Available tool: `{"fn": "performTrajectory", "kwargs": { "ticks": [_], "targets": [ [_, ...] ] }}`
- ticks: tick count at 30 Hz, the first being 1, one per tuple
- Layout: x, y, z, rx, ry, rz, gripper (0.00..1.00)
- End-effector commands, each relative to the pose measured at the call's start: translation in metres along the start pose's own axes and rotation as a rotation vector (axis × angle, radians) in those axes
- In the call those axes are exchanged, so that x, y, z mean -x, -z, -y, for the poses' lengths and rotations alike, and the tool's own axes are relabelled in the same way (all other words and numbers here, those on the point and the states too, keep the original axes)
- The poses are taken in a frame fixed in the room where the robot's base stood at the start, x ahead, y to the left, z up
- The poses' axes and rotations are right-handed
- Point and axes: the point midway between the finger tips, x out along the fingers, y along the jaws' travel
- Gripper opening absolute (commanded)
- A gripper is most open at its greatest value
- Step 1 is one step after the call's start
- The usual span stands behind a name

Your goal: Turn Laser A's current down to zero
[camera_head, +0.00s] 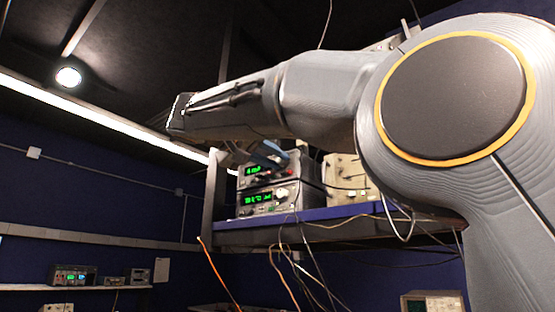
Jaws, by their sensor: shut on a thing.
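Two instruments with green displays are stacked on a blue shelf (330,212). The upper unit (256,171) shows a short green reading that looks like a single digit followed by mA. The lower unit (262,200) shows a longer green reading, too small to read surely, with a pale knob at its right. No label tells which is Laser A. My gripper (273,154), with blue fingers, reaches down to the right side of the upper unit's front. It is shut on a knob there, which the fingers mostly hide.
A beige instrument (344,174) stands right of the stack. Loose cables (300,255) hang below the shelf front. A dark upright post (214,190) stands close left of the stack. More instruments (75,275) sit on a far lower-left shelf. My arm covers the upper right.

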Motion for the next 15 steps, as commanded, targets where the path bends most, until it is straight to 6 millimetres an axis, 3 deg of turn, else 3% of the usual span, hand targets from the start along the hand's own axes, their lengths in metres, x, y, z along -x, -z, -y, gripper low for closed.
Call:
{"fn": "performTrajectory", "kwargs": {
  "ticks": [15],
  "targets": [
    [0.0004,0.0006,-0.0011,0.469,0.003,-0.011,0.0]
  ]
}}
